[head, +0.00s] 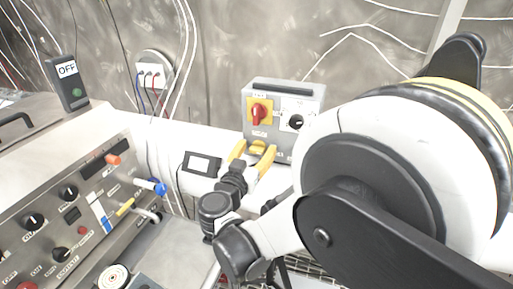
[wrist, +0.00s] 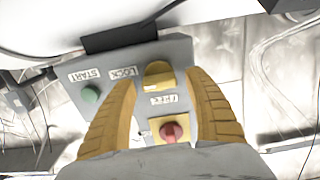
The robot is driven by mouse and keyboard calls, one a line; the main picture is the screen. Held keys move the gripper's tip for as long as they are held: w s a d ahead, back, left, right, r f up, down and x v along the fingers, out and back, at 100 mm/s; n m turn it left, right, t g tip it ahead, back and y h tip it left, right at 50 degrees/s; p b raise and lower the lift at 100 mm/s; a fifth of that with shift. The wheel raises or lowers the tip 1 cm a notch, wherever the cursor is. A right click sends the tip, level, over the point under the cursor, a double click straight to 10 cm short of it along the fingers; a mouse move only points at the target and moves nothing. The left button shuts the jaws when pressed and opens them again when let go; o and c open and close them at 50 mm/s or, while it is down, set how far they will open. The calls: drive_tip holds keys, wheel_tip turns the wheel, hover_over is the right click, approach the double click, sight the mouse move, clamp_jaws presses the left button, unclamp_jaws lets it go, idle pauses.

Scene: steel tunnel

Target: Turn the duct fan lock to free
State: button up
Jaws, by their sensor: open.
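The duct fan lock is a yellow knob (wrist: 158,75) on a grey control box (head: 283,91), with labels reading LOCK and apparently FREE beside it in the wrist view. It also shows low on the box front in the head view (head: 257,147). I cannot tell clearly which label it points to. My gripper (wrist: 162,82) is open, its two yellow fingers on either side of the knob. No firm contact is visible. In the head view my gripper (head: 255,150) is at the lower front of the box, partly hidden by my arm.
The same box carries a red knob (wrist: 171,131) on a yellow plate and a green START button (wrist: 90,94), both close to the fingers. A small display (head: 202,163) stands left of the box. A control panel (head: 75,215) fills the left side. Cables hang on the wall.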

drive_tip(key=c, duration=1.2)
drive_tip(key=shift+n, duration=0.3)
drive_tip(key=n+b, duration=0.1)
drive_tip(key=n, duration=0.3)
drive_tip(key=shift+a, duration=0.1)
drive_tip(key=n+b, duration=0.1)
drive_tip(key=n, duration=0.3)
drive_tip(key=shift+a+f+n, duration=0.1)
drive_tip(key=shift+n, duration=0.2)
drive_tip(key=n+b, duration=0.1)
drive_tip(key=n, duration=0.3)
drive_tip(key=shift+a+f+n, duration=0.1)
drive_tip(key=shift+n, duration=0.2)
drive_tip(key=shift+w+n+b, duration=0.1)
drive_tip(key=shift+n+b, duration=0.3)
drive_tip(key=shift+n, duration=1.6)
